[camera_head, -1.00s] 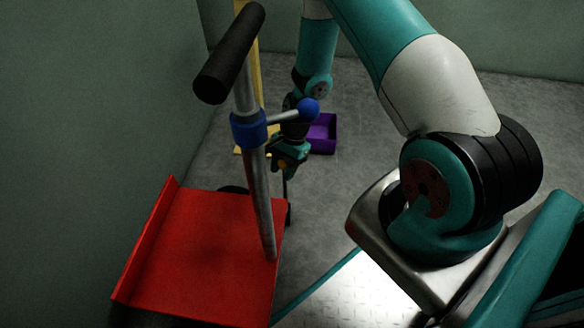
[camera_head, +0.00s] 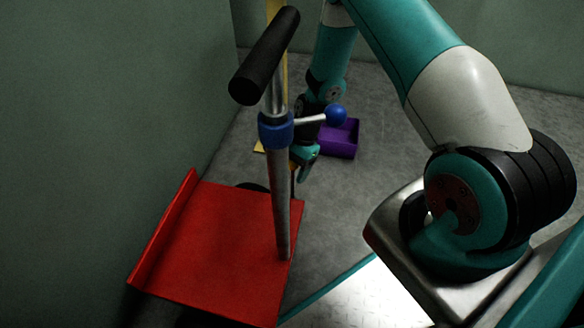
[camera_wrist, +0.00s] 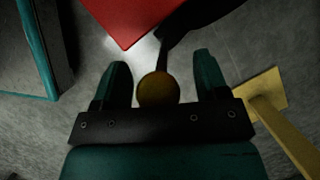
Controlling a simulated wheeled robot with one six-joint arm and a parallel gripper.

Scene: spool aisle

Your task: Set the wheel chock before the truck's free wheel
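The truck has a red platform (camera_head: 225,245) and an upright grey pole (camera_head: 281,200) topped by a black grip. The platform's corner (camera_wrist: 135,20) shows at the top of the wrist view. A dark round part (camera_head: 252,187), likely a wheel, is mostly hidden behind the platform's far edge. My gripper (camera_head: 304,168) is beyond the platform's far right corner, partly hidden by the pole. In the wrist view my gripper (camera_wrist: 160,72) is open, its fingers either side of an orange-yellow knob (camera_wrist: 157,90) with gaps visible. A dark stem runs from the knob; I cannot tell the chock's body clearly.
A purple bin (camera_head: 340,146) stands on the floor beyond my gripper. A yellow post with a flat foot (camera_wrist: 268,88) stands near the left wall. A blue-knobbed lever (camera_head: 335,115) sticks out from the pole's blue collar.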

